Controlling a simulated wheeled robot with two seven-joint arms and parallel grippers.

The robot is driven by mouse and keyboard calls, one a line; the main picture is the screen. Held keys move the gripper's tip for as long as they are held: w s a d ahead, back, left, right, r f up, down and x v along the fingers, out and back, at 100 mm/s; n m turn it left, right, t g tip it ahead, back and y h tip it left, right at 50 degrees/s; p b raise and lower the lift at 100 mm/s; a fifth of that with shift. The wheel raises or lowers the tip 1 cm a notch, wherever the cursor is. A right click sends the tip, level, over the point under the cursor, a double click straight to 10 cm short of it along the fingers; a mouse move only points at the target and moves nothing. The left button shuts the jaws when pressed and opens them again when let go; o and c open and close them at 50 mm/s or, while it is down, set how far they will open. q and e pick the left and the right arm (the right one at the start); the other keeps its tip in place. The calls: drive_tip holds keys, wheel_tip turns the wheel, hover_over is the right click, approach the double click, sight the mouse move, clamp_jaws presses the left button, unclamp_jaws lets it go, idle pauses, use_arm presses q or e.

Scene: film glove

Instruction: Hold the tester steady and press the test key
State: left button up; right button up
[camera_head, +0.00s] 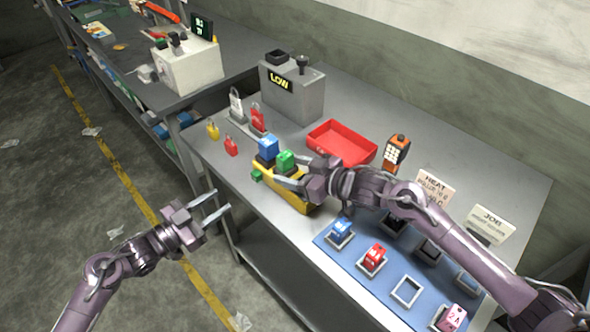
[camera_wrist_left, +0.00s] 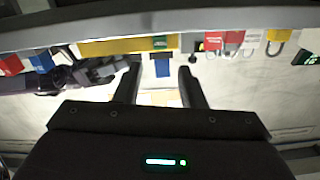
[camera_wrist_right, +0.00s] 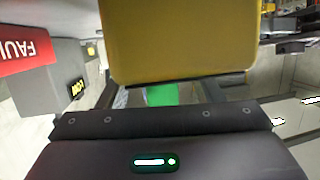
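A long yellow device (camera_head: 297,199), which looks like the tester, lies along the table's near edge. A blue block (camera_head: 267,148) and a green block (camera_head: 286,160) stand on or behind its far side; a small green piece (camera_head: 257,175) is at its left end. My right gripper (camera_head: 282,180) is over the yellow device, fingers apart. In the right wrist view, a large yellow face (camera_wrist_right: 182,40) fills the top, with green (camera_wrist_right: 163,94) showing between the fingers. My left gripper (camera_head: 222,203) is open and empty, off the table's near edge. Which part is the test key is unclear.
A grey box (camera_head: 292,97) reading LOW stands behind, with a red tray (camera_head: 342,143) to its right. Red and yellow padlocks (camera_head: 231,146) lie left. A blue mat (camera_head: 345,260) with blocks in sockets is at right. An orange handset (camera_head: 396,152) and signs stand behind.

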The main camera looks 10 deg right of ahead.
drive_tip(key=c, duration=1)
use_arm(q)
clamp_jaws()
idle(0.9)
